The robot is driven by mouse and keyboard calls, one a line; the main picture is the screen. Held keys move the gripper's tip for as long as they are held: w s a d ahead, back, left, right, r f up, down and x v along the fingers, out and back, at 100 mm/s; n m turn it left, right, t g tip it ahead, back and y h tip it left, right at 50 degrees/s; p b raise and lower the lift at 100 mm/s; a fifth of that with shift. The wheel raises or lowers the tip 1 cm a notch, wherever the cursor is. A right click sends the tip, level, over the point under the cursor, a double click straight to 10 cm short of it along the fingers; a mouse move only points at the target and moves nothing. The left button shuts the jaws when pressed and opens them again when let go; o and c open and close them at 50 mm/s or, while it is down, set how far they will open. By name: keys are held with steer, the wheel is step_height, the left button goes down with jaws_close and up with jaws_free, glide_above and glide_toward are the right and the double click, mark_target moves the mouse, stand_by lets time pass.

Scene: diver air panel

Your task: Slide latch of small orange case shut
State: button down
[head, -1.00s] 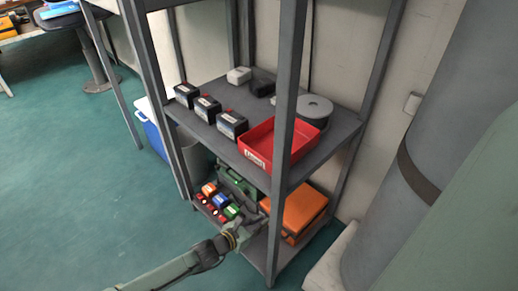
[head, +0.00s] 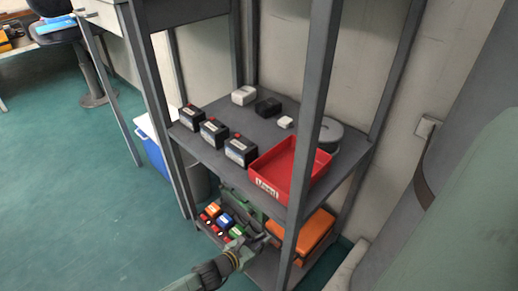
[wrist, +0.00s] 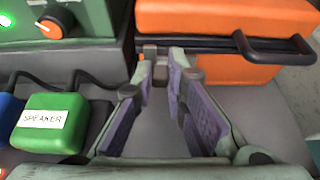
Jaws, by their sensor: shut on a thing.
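The orange case (head: 317,230) lies on the lower shelf, partly hidden behind a grey shelf post. In the wrist view the case (wrist: 215,18) fills the top right, with a dark handle (wrist: 275,47) on its front. A small grey latch (wrist: 150,49) shows at the left of its front, at my fingertips. My gripper (wrist: 162,68) is shut on the latch, and the fingertips partly hide it. In the head view my gripper (head: 264,240) reaches low to the case's left. The latch's exact position along its travel cannot be told.
A green unit with an orange knob (wrist: 56,21) stands close left of my fingers. A green block labelled SPEAKER (wrist: 50,122) and cables are left of the gripper. A red tray (head: 283,170) and black boxes stand on the shelf above. Shelf posts (head: 312,130) flank the case.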

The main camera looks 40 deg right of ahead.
steer(key=shift+w+a, duration=0.1)
steer(key=shift+w, duration=0.15)
steer(key=c, duration=1.6)
jaws_free()
steer(key=shift+s, duration=0.1)
steer(key=v, duration=1.2)
steer(key=shift+r, duration=0.1)
